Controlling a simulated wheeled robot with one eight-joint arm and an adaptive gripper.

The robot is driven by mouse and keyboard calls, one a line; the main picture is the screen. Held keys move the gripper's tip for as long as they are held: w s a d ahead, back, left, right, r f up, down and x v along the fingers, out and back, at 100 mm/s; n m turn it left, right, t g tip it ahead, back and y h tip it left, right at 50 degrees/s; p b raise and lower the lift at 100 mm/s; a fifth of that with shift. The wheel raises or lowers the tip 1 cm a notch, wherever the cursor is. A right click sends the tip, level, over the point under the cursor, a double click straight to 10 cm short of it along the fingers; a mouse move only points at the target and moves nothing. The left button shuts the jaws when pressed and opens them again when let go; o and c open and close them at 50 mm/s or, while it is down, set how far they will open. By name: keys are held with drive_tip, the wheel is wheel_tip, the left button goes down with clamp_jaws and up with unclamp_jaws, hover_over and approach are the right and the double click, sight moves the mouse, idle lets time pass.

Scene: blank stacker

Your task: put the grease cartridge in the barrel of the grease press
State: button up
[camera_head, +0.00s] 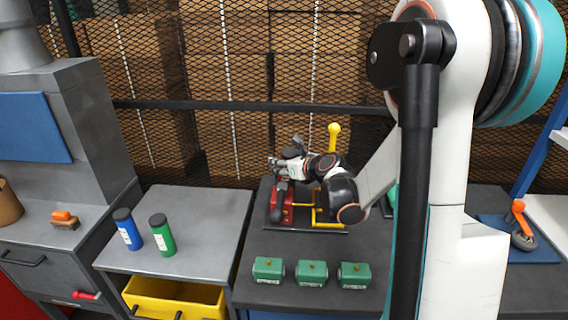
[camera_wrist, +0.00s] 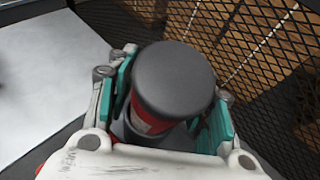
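The grease cartridge (camera_wrist: 150,118) is red with a wide black cap and stands between my gripper's teal finger pads in the wrist view. My gripper (camera_head: 284,164) appears shut on it; the cap hides part of the contact. In the head view my gripper is over the left part of the grease press, which has a red body (camera_head: 291,196), a yellow lever with a ball top (camera_head: 334,131) and a dark base plate (camera_head: 309,228). My gripper and wrist cover much of the press. I cannot tell whether the cartridge's lower end is inside the barrel.
A blue bottle (camera_head: 128,231) and a green bottle (camera_head: 162,236), both black-capped, stand on the left grey cabinet over an open yellow drawer (camera_head: 178,294). Three green blocks (camera_head: 311,272) line the bench front. A mesh fence (camera_head: 220,90) closes off the back.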

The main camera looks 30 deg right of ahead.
drive_tip(key=shift+o, duration=0.2)
drive_tip(key=p+v, duration=0.3)
drive_tip(key=v, duration=0.9)
drive_tip(key=shift+s, duration=0.1)
